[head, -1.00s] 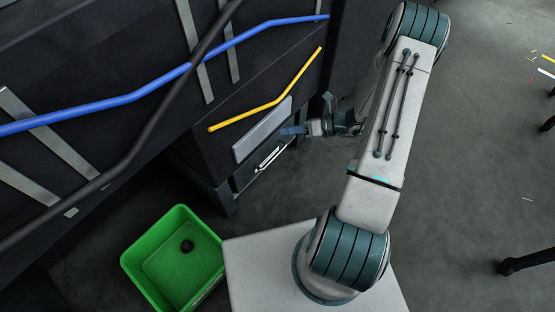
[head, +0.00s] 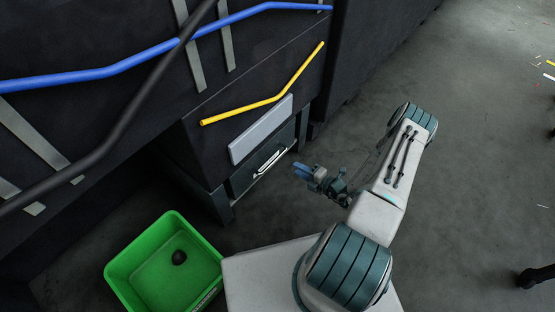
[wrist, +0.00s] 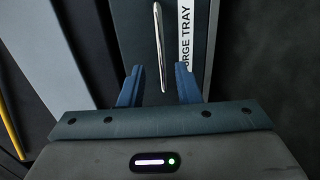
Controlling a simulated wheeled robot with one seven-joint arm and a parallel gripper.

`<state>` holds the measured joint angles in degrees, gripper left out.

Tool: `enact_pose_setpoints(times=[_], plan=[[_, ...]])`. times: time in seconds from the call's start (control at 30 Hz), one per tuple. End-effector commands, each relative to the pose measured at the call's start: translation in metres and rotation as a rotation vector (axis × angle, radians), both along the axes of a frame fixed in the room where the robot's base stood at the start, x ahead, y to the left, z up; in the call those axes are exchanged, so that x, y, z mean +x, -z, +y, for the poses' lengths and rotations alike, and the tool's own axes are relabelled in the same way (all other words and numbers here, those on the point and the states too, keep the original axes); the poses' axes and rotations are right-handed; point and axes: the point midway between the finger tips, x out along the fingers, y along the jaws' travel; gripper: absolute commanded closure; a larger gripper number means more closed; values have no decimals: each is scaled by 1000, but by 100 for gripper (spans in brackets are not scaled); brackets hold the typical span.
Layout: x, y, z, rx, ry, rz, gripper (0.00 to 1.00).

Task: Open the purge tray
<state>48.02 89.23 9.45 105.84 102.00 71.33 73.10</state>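The purge tray (head: 244,181) is a dark drawer front low in the black gantry cabinet, and it looks shut. Its silver bar handle (head: 268,163) shows in the head view. Nothing is held.
A grey panel (head: 260,130) and a yellow tube (head: 265,103) are above the drawer. A green bin (head: 120,270) with a small dark lump (head: 179,257) stands on the floor at lower left. Floor (head: 450,130) to the right is mostly clear.

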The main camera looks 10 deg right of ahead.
Motion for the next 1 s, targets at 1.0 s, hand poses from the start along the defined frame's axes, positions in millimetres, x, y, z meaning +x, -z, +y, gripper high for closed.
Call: enact_pose_setpoints(times=[1.0], plan=[[94, 23, 69, -1, -3, -1, 70]])
